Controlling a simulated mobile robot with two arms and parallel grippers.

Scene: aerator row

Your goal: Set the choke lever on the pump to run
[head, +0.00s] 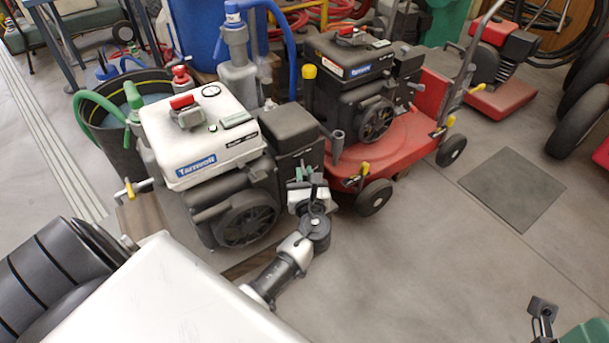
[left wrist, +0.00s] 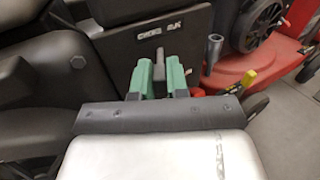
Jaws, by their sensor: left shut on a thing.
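The pump (head: 205,140) has a white top with a blue label and a black engine below. In the left wrist view, the pump's dark engine side (left wrist: 140,35) carries a small lettered plate (left wrist: 160,27) that seems to begin with "CHOKE". The choke lever (left wrist: 159,58), a short dark grey tab, stands below this plate between the green fingers. My left gripper (left wrist: 160,76) is shut on the lever. In the head view, my left gripper (head: 305,177) is at the pump's right side. The lever is too small to make out there, and its setting cannot be read.
A red-decked machine (head: 405,150) with a black engine stands close to the right of the pump. A dark bucket (head: 100,130) with a green hose is behind left. A dark floor plate (head: 513,190) lies on open floor at right. Blue and red hoses are at the back.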

